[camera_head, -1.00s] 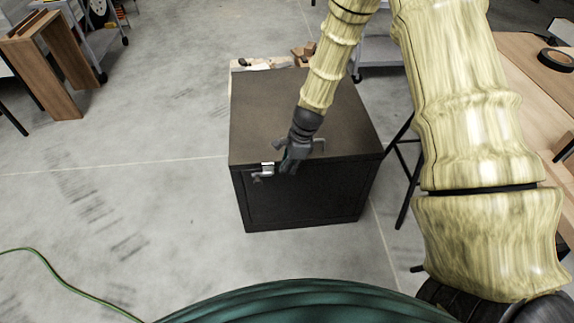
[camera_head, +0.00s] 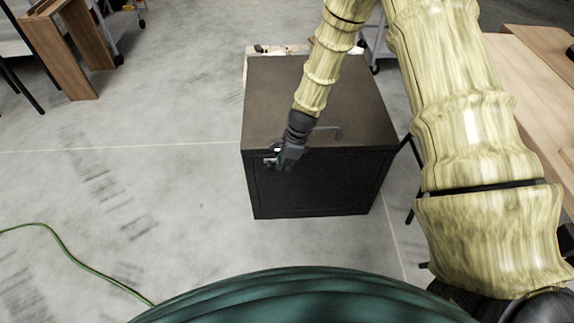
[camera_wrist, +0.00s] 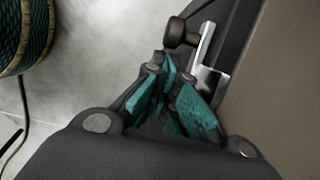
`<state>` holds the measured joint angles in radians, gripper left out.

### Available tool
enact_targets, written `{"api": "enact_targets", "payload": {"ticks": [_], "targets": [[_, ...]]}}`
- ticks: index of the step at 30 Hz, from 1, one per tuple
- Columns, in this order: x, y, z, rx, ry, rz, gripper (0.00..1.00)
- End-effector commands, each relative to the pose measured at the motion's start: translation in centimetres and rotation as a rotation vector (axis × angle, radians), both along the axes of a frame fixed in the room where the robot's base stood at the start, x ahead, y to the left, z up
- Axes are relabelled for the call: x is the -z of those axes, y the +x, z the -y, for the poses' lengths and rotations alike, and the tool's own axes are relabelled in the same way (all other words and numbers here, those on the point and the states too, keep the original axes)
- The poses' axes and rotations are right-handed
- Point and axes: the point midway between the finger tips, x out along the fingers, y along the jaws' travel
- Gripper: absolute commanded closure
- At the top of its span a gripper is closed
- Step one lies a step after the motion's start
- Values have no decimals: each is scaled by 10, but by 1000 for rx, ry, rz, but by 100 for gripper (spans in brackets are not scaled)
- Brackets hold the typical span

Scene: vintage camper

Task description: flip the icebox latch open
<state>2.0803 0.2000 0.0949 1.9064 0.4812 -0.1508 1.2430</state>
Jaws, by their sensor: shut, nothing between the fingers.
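The icebox (camera_head: 325,180) is a dark box standing on the floor, with a handle (camera_head: 327,129) on its lid. Its silver latch (camera_head: 270,160) is at the upper left of the front face and is partly hidden by my gripper (camera_head: 279,166) in the head view. In the wrist view the latch (camera_wrist: 207,50) shows as a metal bar with a dark round knob (camera_wrist: 180,33), just beyond my fingers. My gripper (camera_wrist: 172,78), with teal finger pads, is shut and empty beside the latch. I cannot tell whether it touches the latch.
A wooden bench (camera_head: 60,45) stands at the far left and a wooden table (camera_head: 540,100) at the right. A green cable (camera_head: 75,262) lies on the floor at the left. The floor left of the icebox is mostly clear.

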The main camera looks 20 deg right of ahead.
Motion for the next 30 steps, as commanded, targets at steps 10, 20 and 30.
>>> {"api": "enact_targets", "payload": {"ticks": [10, 20, 30], "targets": [[-2, 2, -6, 0, -1, 0, 100], [-1, 11, -39, -1, 0, 0, 100], [0, 11, -40, 0, 1, 0, 100]]}}
